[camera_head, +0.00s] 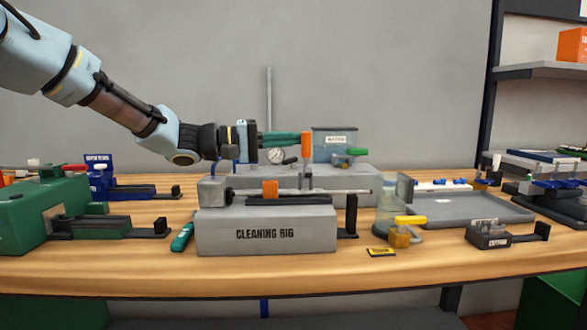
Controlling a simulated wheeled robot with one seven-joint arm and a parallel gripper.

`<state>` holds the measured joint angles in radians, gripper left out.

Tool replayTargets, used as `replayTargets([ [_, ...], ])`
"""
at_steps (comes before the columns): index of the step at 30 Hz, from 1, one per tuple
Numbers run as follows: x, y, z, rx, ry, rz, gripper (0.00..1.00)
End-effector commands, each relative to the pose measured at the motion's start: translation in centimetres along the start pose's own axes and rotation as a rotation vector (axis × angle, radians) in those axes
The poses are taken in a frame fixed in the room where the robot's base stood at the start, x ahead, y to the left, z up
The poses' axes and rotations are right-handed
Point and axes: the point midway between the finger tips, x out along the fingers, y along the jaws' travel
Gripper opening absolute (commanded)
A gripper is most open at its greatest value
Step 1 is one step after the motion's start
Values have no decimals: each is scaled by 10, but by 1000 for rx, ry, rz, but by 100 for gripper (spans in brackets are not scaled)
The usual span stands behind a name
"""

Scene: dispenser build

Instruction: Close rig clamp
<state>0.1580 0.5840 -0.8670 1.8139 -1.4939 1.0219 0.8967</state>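The grey cleaning rig (265,235) stands at the front middle of the bench, with its name on its front. A rod lies along its top, and an orange block (270,188) sits on it. An upright orange handle (306,144) on a grey stem rises behind the rod's right part; it looks like the clamp's lever, standing up. My gripper (297,138) reaches in from the left, level, with its teal fingers ending just left of the orange handle. I cannot tell whether they touch it, or how far the fingers are apart.
A grey-blue bin (335,143) and a gauge (276,156) stand behind the rig. A glass flask (389,220), a yellow-handled valve (405,232) and a grey tray (470,212) are to the right. A teal tool (183,236) lies at the rig's left.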

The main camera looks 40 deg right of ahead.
Motion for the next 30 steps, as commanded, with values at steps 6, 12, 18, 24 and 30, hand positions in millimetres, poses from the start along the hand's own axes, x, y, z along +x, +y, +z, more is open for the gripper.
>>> replayTargets([
  [6, -3, -8, 13, 162, 2, 22, 0],
  [12, -4, -6, 22, 287, 2, 39, 0],
  [18, -4, -4, 28, 379, 1, 53, 0],
  [24, -4, -2, 31, 434, 1, 61, 0],
  [30, -4, 0, 32, 456, 0, 65, 0],
])
